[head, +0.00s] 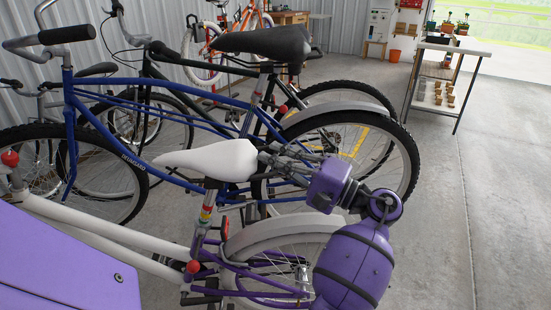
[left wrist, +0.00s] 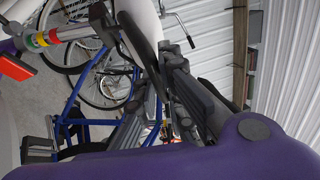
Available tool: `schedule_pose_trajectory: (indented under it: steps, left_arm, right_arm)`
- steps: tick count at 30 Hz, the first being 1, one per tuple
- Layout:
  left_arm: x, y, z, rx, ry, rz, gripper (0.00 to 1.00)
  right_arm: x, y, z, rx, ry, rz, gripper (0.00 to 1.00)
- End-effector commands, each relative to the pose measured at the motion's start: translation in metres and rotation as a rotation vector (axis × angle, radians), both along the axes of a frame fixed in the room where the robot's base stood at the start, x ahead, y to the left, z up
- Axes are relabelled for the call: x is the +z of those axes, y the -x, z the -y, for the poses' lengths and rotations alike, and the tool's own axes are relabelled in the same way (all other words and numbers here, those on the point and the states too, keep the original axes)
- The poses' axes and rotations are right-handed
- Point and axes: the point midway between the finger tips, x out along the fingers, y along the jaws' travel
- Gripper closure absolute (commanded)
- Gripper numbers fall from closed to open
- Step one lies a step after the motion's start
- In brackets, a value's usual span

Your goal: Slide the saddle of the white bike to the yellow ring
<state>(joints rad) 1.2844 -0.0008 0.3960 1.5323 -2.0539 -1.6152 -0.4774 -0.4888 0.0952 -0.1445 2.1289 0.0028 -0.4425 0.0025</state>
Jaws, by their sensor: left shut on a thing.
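The white saddle (head: 212,160) of the white bike (head: 95,238) sits on a grey seat post (head: 210,193). The post carries coloured bands, among them a yellow ring (head: 206,212), below the saddle. The bands also show in the left wrist view, with the yellow ring (left wrist: 40,39) at the upper left. My left gripper (head: 268,160) is at the rear end of the saddle and is shut on it. In the left wrist view its dark fingers lie against the white saddle (left wrist: 143,22); the exact contact is partly hidden. My right gripper is not in view.
A blue bike (head: 120,152) with a black saddle (head: 265,43) stands close behind the white bike. More bikes stand along the corrugated wall (head: 345,25). A workbench (head: 433,82) is at the back right. The concrete floor (head: 490,200) on the right is clear.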

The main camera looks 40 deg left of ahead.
Motion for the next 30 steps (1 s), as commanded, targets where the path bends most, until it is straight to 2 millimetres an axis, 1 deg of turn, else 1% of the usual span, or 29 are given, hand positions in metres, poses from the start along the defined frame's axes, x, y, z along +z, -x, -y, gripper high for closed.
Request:
schedule_pose_trajectory:
  steps: [2,8,16,17,19,21,30]
  left_arm:
    - [-0.004,0.0,-0.001,0.0,0.001,-0.004,1.0]
    - [-0.03,0.006,-0.008,0.002,0.003,-0.008,1.0]
    - [-0.03,0.006,-0.008,0.002,0.004,-0.006,1.0]
    - [-0.03,0.006,-0.008,0.002,0.004,-0.006,0.88]
    - [-0.029,0.006,-0.008,0.002,0.003,-0.005,0.79]
    - [-0.029,0.006,-0.008,0.002,0.003,-0.004,0.72]
    - [-0.029,0.005,-0.007,0.0,0.001,-0.002,0.72]
  right_arm:
    - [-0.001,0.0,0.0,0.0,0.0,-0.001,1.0]
    - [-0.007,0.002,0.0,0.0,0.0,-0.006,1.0]
    - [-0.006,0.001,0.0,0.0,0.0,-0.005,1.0]
    - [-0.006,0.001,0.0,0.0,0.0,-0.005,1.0]
    - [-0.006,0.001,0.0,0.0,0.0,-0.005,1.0]
    - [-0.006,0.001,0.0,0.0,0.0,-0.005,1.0]
    - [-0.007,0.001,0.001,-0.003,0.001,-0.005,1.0]
